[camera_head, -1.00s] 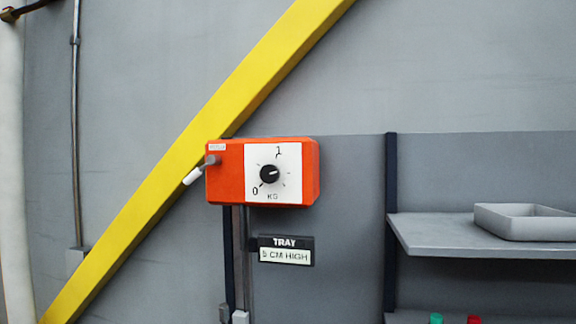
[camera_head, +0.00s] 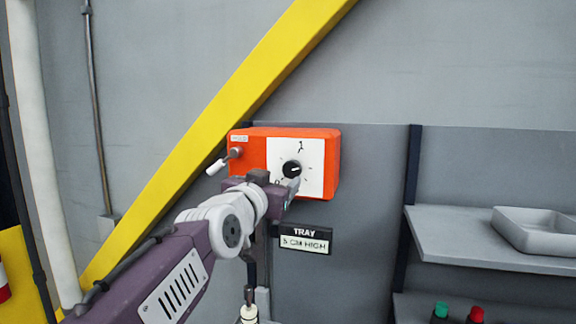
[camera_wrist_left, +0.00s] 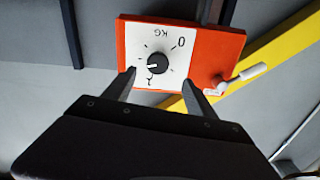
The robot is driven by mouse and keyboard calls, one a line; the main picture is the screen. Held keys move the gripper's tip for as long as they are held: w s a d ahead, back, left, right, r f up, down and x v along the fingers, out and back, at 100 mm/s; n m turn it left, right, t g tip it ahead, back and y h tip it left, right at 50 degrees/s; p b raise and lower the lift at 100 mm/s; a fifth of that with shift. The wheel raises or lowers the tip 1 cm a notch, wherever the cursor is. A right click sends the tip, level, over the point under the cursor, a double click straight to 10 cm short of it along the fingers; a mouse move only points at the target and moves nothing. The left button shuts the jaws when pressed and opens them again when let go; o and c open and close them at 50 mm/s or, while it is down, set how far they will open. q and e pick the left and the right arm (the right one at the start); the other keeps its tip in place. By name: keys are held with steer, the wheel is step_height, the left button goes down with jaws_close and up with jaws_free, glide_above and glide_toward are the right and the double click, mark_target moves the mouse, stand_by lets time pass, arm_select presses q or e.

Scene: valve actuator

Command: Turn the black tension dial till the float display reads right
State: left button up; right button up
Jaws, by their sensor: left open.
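The black tension dial (camera_head: 292,170) sits on the white scale plate (camera_head: 312,181) of an orange box (camera_head: 256,155) on the wall. Its white mark points right in the head view. The scale shows 0, 1 and KG. The float display (camera_head: 305,241) below the box is labelled TRAY and seems to read 5 CM HIGH. My left gripper (camera_head: 293,188) is at the box's lower front, just below the dial in the picture. In the left wrist view the gripper (camera_wrist_left: 160,78) is open, with the dial (camera_wrist_left: 158,61) beyond and between its fingertips, apparently not gripped. My right gripper is not in view.
A white-handled lever (camera_head: 217,166) sticks out at the box's left side. A yellow diagonal beam (camera_head: 215,115) runs behind it. At right, a grey shelf (camera_head: 440,238) holds a shallow tray (camera_head: 510,235). Green (camera_head: 440,310) and red (camera_head: 475,315) tops show below.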

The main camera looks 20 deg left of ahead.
mark_target(291, 172)
arm_select(q)
steer(key=w+p, duration=0.1)
steer(key=w, duration=0.5)
steer(key=w+p, duration=0.1)
steer(key=w, duration=0.2)
steer(key=shift+w+d+f+p, duration=0.2)
steer(key=shift+w+d+p, duration=0.05)
steer(key=shift+p, duration=0.1)
steer(key=shift+s, duration=0.1)
steer(key=shift+d, duration=0.1)
